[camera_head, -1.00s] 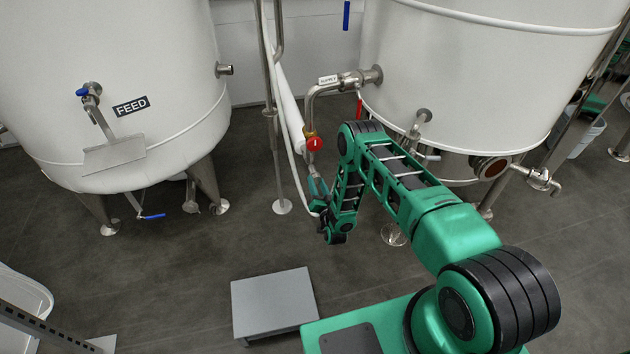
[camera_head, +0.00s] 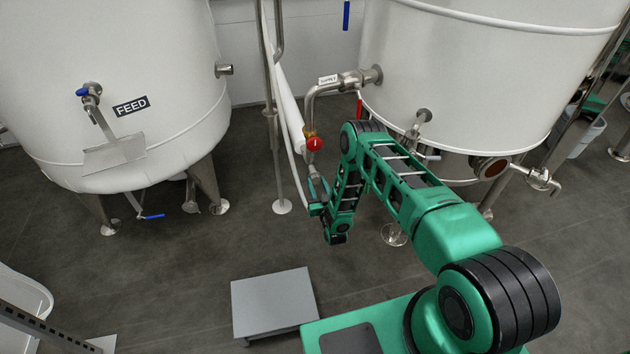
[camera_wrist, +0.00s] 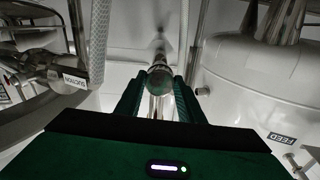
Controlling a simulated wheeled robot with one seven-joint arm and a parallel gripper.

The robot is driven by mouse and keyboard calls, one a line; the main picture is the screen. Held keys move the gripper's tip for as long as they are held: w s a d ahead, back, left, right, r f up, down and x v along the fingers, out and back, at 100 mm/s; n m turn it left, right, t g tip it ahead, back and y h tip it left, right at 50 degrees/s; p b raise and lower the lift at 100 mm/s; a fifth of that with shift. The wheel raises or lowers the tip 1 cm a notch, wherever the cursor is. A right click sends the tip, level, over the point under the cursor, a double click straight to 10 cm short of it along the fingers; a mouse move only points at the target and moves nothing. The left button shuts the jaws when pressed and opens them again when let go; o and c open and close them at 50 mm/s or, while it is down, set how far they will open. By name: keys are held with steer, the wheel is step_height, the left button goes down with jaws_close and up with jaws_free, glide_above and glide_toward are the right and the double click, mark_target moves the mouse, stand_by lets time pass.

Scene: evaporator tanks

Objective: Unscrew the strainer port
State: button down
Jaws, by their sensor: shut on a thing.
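In the head view my gripper (camera_head: 317,196) is at the lower end of the supply pipe (camera_head: 311,105), below the red round valve handle (camera_head: 314,144). In the wrist view my gripper (camera_wrist: 158,92) has its two dark green fingers shut on either side of a round metal end piece (camera_wrist: 160,78), which looks like the strainer port. A shiny metal cylinder shows between the fingers below it. In the head view the port is too small and too covered by my gripper to make out. I cannot tell how far it is unscrewed.
The white feed tank (camera_head: 110,80) stands at left and another white tank (camera_head: 480,75) at right. A white hose and metal uprights (camera_head: 273,120) run close to the left of my gripper.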

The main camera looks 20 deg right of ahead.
steer(key=n, duration=0.4)
steer(key=shift+s+a+f+n, duration=0.25)
steer(key=shift+s+f+n, duration=0.05)
steer(key=shift+f, duration=0.05)
steer(key=c, duration=1.5)
jaws_free()
steer(key=shift+o, duration=0.2)
steer(key=shift+w+d+r, duration=0.1)
steer(key=shift+w+r, duration=0.05)
steer(key=shift+d+r, duration=0.1)
